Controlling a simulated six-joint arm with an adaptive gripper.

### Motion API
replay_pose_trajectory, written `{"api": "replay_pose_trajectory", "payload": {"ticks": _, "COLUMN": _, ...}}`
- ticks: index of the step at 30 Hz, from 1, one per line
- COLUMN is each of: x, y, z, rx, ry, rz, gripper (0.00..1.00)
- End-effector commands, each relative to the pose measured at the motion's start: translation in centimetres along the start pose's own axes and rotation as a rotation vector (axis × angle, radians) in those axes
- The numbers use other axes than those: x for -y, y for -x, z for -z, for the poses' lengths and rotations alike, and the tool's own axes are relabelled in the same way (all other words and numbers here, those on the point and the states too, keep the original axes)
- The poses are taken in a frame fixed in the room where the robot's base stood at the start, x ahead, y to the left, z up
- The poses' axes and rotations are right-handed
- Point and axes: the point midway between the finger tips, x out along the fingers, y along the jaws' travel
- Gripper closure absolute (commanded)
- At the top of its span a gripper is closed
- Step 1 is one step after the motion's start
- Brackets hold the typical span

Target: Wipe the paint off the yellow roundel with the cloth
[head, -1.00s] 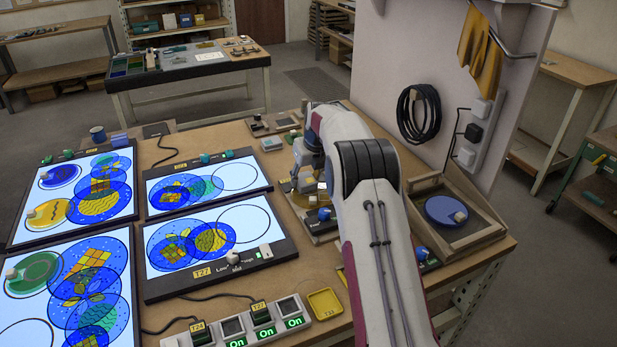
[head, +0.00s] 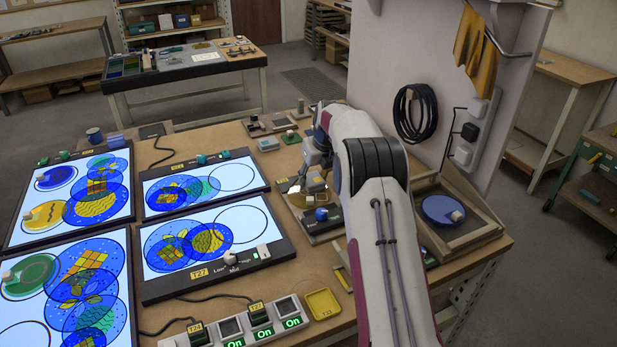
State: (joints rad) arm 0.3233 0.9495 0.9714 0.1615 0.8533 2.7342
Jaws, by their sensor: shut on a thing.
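My gripper (head: 313,170) is low over a small stand (head: 325,226) near the middle of the bench, partly hidden by my own arm. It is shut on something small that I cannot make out. A yellow, amber-looking disc (head: 316,183) shows right below the fingers, and I cannot tell whether they touch it. Another yellow roundel (head: 45,215), with a dark wavy line and a pale knob, lies on the far-left light panel. A yellow-orange cloth (head: 478,50) hangs from a rail on the wall panel. Any paint on the disc under my gripper is too small to see.
Lit panels (head: 203,245) with coloured discs fill the bench's left side. A wooden tray (head: 478,232) with a blue disc (head: 440,209) stands at right. A switch strip (head: 240,322) and a small yellow dish (head: 323,303) are at the front.

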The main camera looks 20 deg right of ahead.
Motion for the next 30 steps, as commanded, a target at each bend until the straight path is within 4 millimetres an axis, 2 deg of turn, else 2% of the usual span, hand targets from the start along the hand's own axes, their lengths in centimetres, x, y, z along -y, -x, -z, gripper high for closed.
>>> {"api": "replay_pose_trajectory", "payload": {"ticks": 9, "x": 1.1, "y": 0.2, "z": 0.4, "rx": 0.001, "ry": 0.0, "rz": 0.0, "gripper": 0.76}}
{"api": "replay_pose_trajectory", "payload": {"ticks": 21, "x": 1.2, "y": 0.3, "z": 0.4, "rx": 0.001, "ry": 0.0, "rz": 0.0, "gripper": 0.76}}
{"api": "replay_pose_trajectory", "payload": {"ticks": 30, "x": 1.2, "y": 1.7, "z": -0.2, "rx": 0.002, "ry": 0.001, "rz": 0.0, "gripper": 0.76}}
